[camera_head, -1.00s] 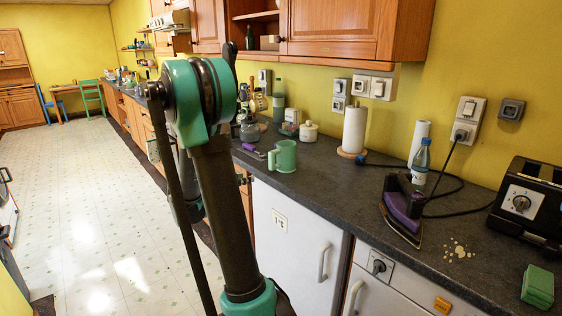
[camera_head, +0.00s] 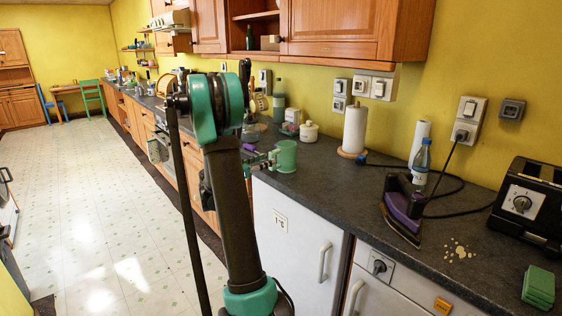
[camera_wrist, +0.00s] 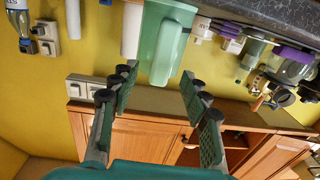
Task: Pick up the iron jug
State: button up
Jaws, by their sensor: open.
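The jug (camera_head: 286,157) looks plain green with a handle and stands upright on the dark counter. I take it as the iron jug, though its material cannot be told. In the upside-down wrist view the jug (camera_wrist: 181,22) is ahead, with its handle towards the camera. My gripper (camera_head: 265,159) is at the jug's left side in the head view, partly hidden by my arm. In the wrist view my gripper (camera_wrist: 158,80) is open, its fingers spread below the jug in the picture. Nothing is held, and contact cannot be told.
A purple-handled item (camera_head: 248,148) lies left of the jug. A white pot (camera_head: 309,132) and a paper roll (camera_head: 354,130) stand behind. A clothes iron (camera_head: 403,209) with a dark cord is to the right. Counter between jug and iron is clear.

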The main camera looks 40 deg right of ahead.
aim_at(270, 158)
jog(key=shift+w+d, duration=0.25)
jog(key=shift+d, duration=1.2)
jog(key=shift+w+d, duration=0.2)
jog(key=shift+d, duration=1.25)
jog(key=shift+c, duration=0.4)
grip_shut()
